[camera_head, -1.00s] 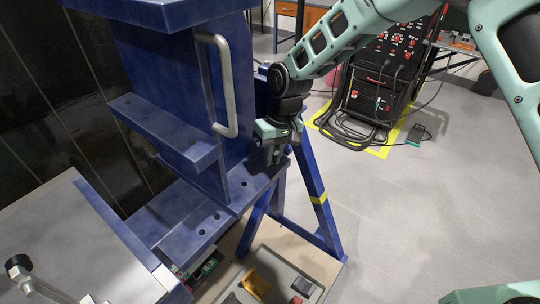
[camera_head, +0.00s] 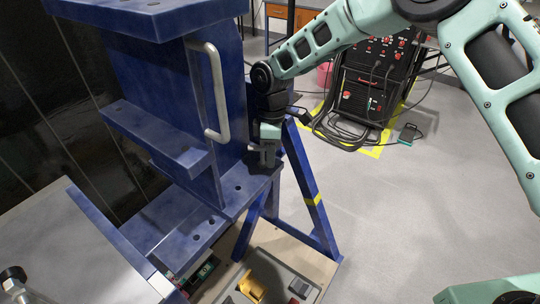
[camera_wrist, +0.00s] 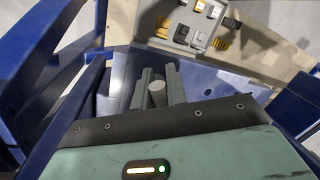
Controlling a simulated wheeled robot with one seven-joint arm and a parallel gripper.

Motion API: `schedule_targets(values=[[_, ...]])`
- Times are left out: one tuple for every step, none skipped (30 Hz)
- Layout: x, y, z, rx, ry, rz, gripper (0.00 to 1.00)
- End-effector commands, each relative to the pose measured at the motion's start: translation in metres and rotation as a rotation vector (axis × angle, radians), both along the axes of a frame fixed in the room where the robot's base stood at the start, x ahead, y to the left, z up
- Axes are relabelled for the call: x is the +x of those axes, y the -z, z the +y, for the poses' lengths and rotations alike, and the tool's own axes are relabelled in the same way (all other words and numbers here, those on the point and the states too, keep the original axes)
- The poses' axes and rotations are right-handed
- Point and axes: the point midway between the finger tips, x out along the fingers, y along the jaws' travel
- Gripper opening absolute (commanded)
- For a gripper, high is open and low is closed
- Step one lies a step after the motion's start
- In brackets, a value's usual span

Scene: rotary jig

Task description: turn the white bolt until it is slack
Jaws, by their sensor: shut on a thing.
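The white bolt (camera_wrist: 157,86) shows in the wrist view as a small pale round end between the two grey fingers. My gripper (camera_wrist: 158,90) is shut on it. In the head view my gripper (camera_head: 267,158) points down at the right end of the blue jig's (camera_head: 235,196) lower plate, beside its upright. The bolt is hidden there by the fingers, and its thread cannot be seen.
A grey bent handle (camera_head: 217,90) stands out from the jig's upright, left of my gripper. A grey tray (camera_head: 272,268) with small parts lies below on a wooden board.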

Motion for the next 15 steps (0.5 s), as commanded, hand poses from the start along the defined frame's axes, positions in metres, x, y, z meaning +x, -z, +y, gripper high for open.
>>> schedule_targets(values=[[0.002,-0.0004,-0.0003,0.0,-0.042,-0.002,0.0],[0.0027,-0.0005,-0.0003,0.001,-0.07,-0.002,0.0],[0.0036,-0.0006,-0.0003,0.001,-0.106,-0.002,0.0],[0.0041,-0.0006,-0.0005,0.001,-0.132,-0.002,0.0],[0.0046,-0.0007,-0.0006,0.0,-0.158,-0.002,0.0],[0.0055,-0.0007,-0.0006,0.0,-0.192,-0.002,0.0],[0.0062,-0.0008,-0.0005,0.001,-0.216,-0.003,0.0],[0.0068,-0.0009,-0.0005,0.001,-0.238,-0.003,0.0],[0.0075,-0.0007,-0.0007,0.0,-0.269,-0.002,0.0],[0.0078,-0.0007,-0.0008,0.0,-0.292,-0.002,0.0],[0.0082,-0.0005,-0.0009,0.0,-0.311,-0.002,0.0],[0.0087,-0.0005,-0.0007,0.0,-0.338,-0.002,0.0],[0.0093,-0.0005,-0.0007,0.0,-0.355,-0.002,0.0],[0.0097,-0.0005,-0.0005,0.0,-0.371,-0.002,0.0],[0.0103,-0.0006,-0.0005,0.0,-0.392,-0.003,0.0]])
